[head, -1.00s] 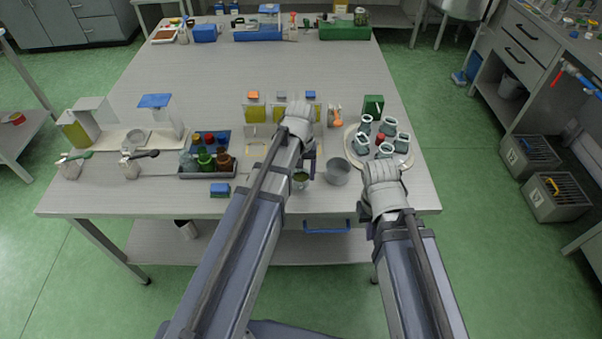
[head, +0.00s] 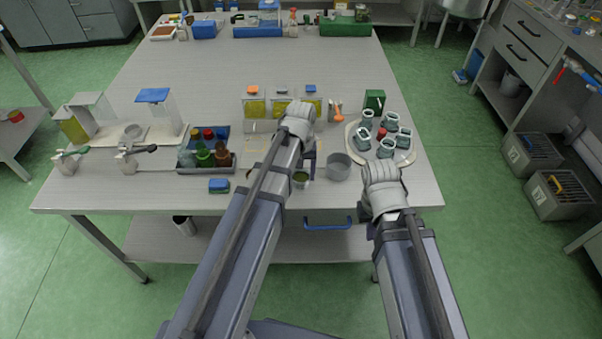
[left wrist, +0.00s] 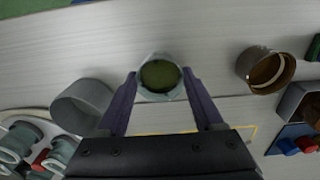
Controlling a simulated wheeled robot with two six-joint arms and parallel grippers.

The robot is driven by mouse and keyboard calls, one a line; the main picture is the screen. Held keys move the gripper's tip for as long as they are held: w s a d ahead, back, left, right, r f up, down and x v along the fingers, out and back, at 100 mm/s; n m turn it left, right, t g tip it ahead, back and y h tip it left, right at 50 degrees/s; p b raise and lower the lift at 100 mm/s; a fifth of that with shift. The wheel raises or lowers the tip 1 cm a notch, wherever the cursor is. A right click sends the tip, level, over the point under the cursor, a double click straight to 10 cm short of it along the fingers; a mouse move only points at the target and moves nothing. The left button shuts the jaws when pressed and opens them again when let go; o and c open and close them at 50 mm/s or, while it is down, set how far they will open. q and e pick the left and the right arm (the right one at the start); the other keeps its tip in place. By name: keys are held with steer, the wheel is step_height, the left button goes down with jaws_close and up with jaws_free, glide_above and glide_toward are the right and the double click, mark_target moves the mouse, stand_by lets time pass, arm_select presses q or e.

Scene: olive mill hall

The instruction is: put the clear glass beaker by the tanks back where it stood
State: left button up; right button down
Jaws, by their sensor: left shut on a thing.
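The clear glass beaker (head: 301,181), with green contents, is near the table's front edge in the head view. In the left wrist view the beaker (left wrist: 159,80) sits upright between the fingertips of my left gripper (left wrist: 160,90), which is shut on it. In the head view my left gripper (head: 304,170) is mostly hidden by its own wrist. Three tanks (head: 282,109) with yellow contents and orange, grey and blue lids stand behind it. My right gripper (head: 366,210) is largely hidden under its wrist, right of the beaker; its jaws cannot be made out.
A grey bowl (head: 339,167) stands close right of the beaker. A brown cup (left wrist: 266,70) stands on its other side. A round tray (head: 407,157) with several jars is at the right. The table's middle behind the tanks is clear.

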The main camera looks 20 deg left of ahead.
mark_target(301, 175)
arm_select(q)
steer(key=o, duration=1.1)
step_height(301, 175, up, 7)
steer(key=p, duration=0.7)
steer(key=shift+r, duration=0.1)
